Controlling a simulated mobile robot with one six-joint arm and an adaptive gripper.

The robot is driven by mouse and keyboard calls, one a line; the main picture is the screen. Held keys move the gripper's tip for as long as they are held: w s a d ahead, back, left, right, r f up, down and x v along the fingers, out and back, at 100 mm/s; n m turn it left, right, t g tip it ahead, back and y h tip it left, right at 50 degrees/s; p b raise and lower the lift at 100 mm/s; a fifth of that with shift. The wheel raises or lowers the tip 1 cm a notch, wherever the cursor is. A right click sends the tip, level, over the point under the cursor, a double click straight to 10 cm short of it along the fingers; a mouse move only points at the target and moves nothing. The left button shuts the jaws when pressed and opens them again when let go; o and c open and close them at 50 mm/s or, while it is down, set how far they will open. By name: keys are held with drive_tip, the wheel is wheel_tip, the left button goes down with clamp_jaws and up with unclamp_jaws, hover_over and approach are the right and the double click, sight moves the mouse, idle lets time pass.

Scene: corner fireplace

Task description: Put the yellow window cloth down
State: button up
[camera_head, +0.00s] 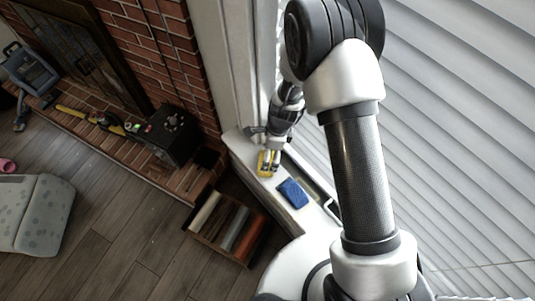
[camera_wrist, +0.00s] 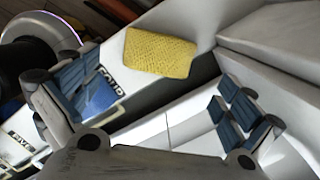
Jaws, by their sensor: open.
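The yellow window cloth (camera_head: 266,167) lies on the white window sill (camera_head: 242,146) in the head view, right at my gripper's tip. In the wrist view the yellow cloth (camera_wrist: 160,52) looks flat, knitted and roughly rectangular, on the white surface. My gripper (camera_wrist: 168,98) is open, its two fingers with blue pads spread wide apart. The cloth shows beyond the gap between them, and no finger is closed on it. My gripper (camera_head: 271,152) partly hides the cloth in the head view.
A blue cloth (camera_head: 293,193) lies further along the sill. A dark crate (camera_head: 226,228) with rolled cloths stands on the floor below. Window blinds (camera_head: 450,130) rise at the right. A brick hearth (camera_head: 130,150) with a black box (camera_head: 174,135) is at the left.

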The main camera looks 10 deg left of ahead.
drive_tip(key=r, duration=0.1)
drive_tip(key=r+p, duration=0.1)
drive_tip(key=r, duration=0.1)
drive_tip(key=d+r, duration=0.1)
drive_tip(key=r, duration=0.1)
drive_tip(key=shift+r, duration=0.25)
